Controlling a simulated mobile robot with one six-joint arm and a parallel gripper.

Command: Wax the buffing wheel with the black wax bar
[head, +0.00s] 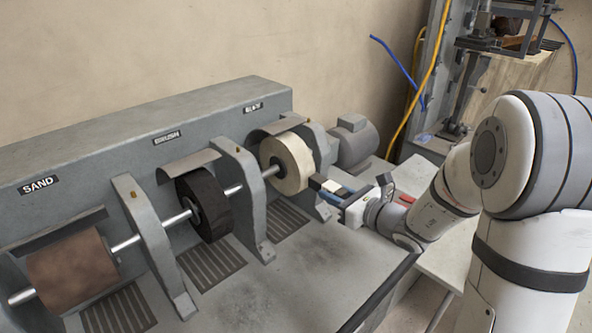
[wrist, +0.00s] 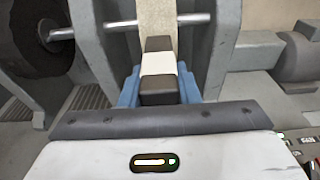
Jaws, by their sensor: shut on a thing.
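The buffing wheel (head: 287,163) is the cream disc under the BUFF label, at the right end of the shaft. Its pale rim also shows in the wrist view (wrist: 156,18), straight ahead. My gripper (head: 328,188) is in front of this wheel, its blue fingers shut on the black wax bar (head: 316,182). In the wrist view the bar (wrist: 158,44) has dark ends and a white band around its middle, and it points at the wheel rim. The bar's far end is at or very close to the rim; I cannot tell if they touch.
A black brush wheel (head: 204,205) and a brown sanding drum (head: 72,270) share the shaft to the left. Grey upright brackets (head: 241,190) flank the wheels closely. A grey motor (head: 354,143) is at the right. A small red item (head: 407,198) lies near my wrist.

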